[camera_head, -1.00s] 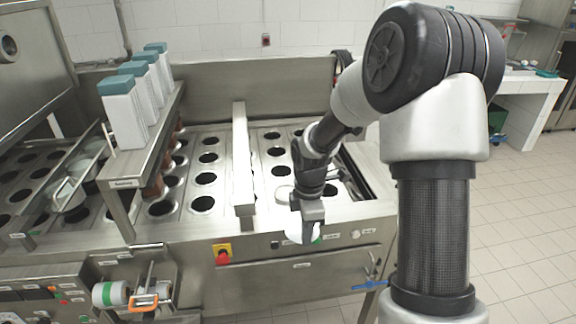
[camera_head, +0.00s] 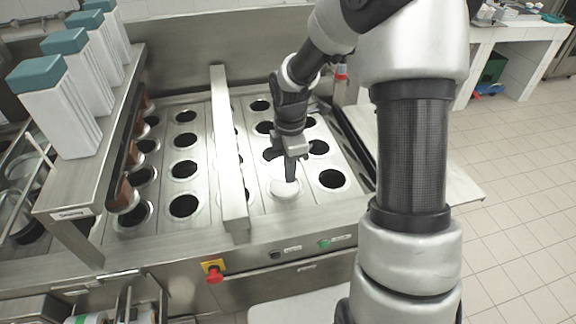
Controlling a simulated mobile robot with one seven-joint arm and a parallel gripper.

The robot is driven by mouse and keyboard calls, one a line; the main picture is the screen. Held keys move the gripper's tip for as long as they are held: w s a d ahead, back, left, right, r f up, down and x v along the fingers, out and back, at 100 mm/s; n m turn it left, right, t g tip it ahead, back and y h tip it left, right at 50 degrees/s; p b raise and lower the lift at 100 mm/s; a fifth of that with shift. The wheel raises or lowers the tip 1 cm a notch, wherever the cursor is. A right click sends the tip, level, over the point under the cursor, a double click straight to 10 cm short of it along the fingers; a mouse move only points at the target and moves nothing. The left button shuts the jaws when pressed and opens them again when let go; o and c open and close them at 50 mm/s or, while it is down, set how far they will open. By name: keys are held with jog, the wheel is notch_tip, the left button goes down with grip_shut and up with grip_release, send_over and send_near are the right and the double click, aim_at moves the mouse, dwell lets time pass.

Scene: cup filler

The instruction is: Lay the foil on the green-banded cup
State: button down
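My gripper (camera_head: 290,172) points down over the front of the steel hole plate. Its dark fingertips are at a round white disc (camera_head: 284,190), which sits at one of the front holes. The disc looks like foil or a covered cup top; I cannot tell which. I cannot tell whether the fingertips touch or pinch it. No green band shows beneath the disc; anything below it is hidden. A white piece with a green band (camera_head: 84,319) is cut off at the bottom left edge; I cannot tell if it is a cup.
Rows of dark holes (camera_head: 184,206) fill the steel plate. A raised steel bar (camera_head: 229,160) runs left of my gripper. A shelf (camera_head: 75,190) carries tall white cartons with teal tops (camera_head: 60,110). A red knob (camera_head: 214,274) and green button (camera_head: 324,244) are on the front.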

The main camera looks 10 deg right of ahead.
jog(key=shift+f+b, duration=2.3)
jog(key=shift+f, duration=0.95)
jog(key=shift+f, duration=0.1)
jog(key=c, duration=2.5)
grip_release()
jog(key=o, duration=0.5)
notch_tip(320, 180, up, 17)
jog(key=shift+r+p, duration=0.2)
jog(key=shift+p, duration=0.3)
